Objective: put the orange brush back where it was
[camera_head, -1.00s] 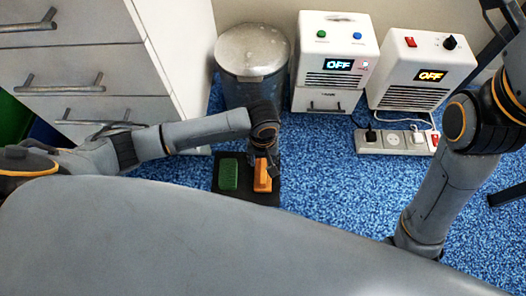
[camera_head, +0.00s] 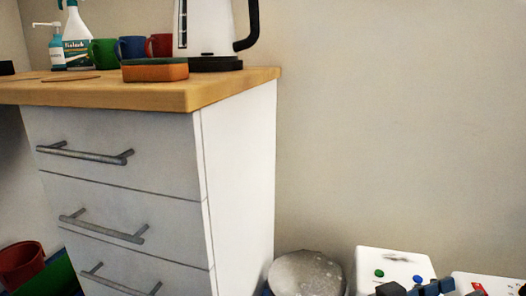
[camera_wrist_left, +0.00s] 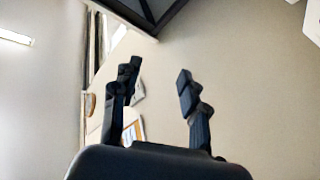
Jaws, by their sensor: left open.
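The orange brush is not in the head view, which shows the counter and wall instead of the floor mat. My left gripper (camera_wrist_left: 157,90) is open in the left wrist view. Its two dark fingers stand apart, with plain wall between their tips and no brush between them. In the head view, dark gripper parts (camera_head: 415,289) show at the bottom edge in front of a white device; I cannot tell which arm they belong to. My right gripper cannot be made out for certain.
An orange and green sponge (camera_head: 155,71) lies on the wooden counter (camera_head: 195,97), near several mugs, bottles and a white kettle (camera_head: 209,28). White drawers (camera_head: 120,165) stand below. A grey bin (camera_head: 307,274) and two white devices (camera_head: 395,262) stand at lower right.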

